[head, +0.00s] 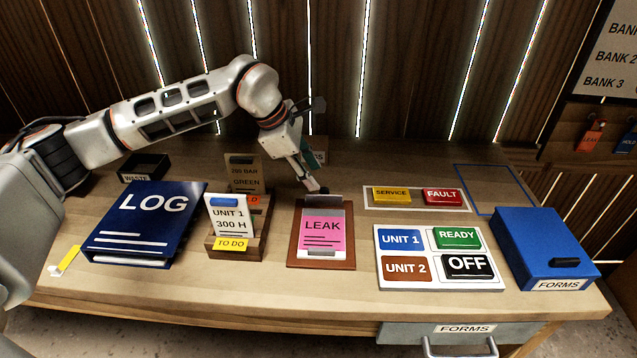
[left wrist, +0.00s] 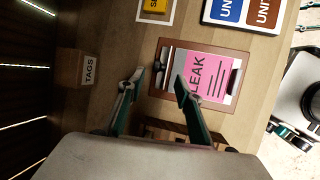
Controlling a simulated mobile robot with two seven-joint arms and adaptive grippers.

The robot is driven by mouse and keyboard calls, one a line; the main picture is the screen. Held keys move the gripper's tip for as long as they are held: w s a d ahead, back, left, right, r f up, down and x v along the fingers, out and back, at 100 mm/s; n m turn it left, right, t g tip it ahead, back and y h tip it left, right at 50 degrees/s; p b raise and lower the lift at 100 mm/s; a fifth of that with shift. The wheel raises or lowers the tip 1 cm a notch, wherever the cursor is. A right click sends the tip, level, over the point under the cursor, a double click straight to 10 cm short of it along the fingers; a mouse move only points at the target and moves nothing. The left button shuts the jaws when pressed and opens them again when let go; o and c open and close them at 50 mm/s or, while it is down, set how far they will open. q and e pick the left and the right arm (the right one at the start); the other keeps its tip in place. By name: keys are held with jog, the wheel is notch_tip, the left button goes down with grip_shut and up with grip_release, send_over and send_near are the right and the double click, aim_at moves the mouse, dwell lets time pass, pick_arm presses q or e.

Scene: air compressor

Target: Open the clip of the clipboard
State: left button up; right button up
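The clipboard is a brown board (head: 296,240) with a pink LEAK sheet (head: 322,228) and a metal clip (head: 323,203) at its far end. It lies flat on the table in the middle of the head view. In the left wrist view the board (left wrist: 200,45) and the pink sheet (left wrist: 208,78) show sideways, with the clip end nearest the fingers. My left gripper (head: 314,188) is over the clip end, pointing down. In the left wrist view its two fingers (left wrist: 158,76) are apart with nothing held. Contact with the clip cannot be told.
Left of the clipboard are a wooden card holder (head: 258,228) and a blue LOG binder (head: 145,222). Right are the SERVICE/FAULT tray (head: 412,207), a white panel of unit signs (head: 440,283) and a blue FORMS box (head: 545,245). A TAGS box (left wrist: 70,68) stands behind.

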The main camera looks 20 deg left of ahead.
aim_at(325, 190)
pick_arm(q)
jog(key=x, duration=0.7)
jog(key=shift+w+d+f+b, duration=0.1)
jog(key=shift+d+f+b, duration=0.1)
jog(key=shift+b, duration=0.2)
jog(key=shift+c, duration=0.4)
